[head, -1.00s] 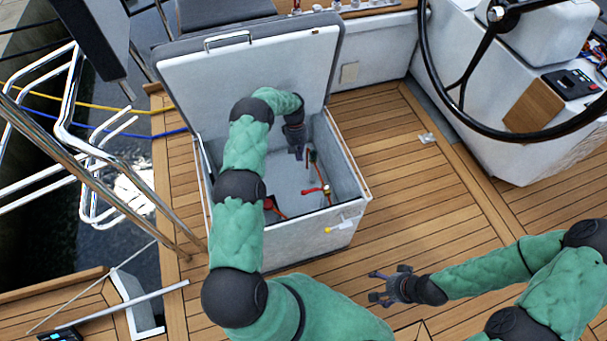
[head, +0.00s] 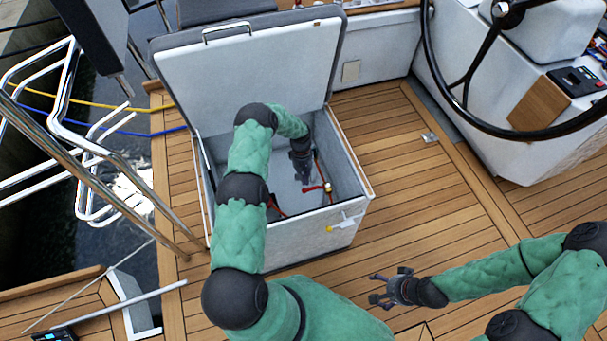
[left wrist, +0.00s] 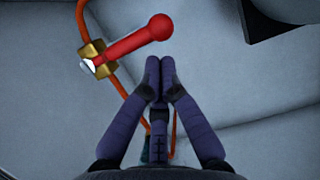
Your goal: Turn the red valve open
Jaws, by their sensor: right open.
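The red valve has a red lever handle (left wrist: 138,40) on a brass body (left wrist: 94,60), set on an orange hose, in the left wrist view. In the head view the valve (head: 327,187) is inside the open white locker (head: 345,232). My left gripper (left wrist: 160,75) has its fingertips together with nothing between them. The tips are just below the round end of the lever, apart from it in the picture. In the head view my left gripper (head: 305,180) reaches down into the locker, left of the valve. My right gripper (head: 380,288) is open and empty above the deck.
The raised locker lid (head: 255,80) stands behind my left arm. The locker's walls surround my left gripper. A black steering wheel (head: 470,85) is at upper right, and steel rails (head: 95,165) are at left. The teak deck (head: 400,160) right of the locker is clear.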

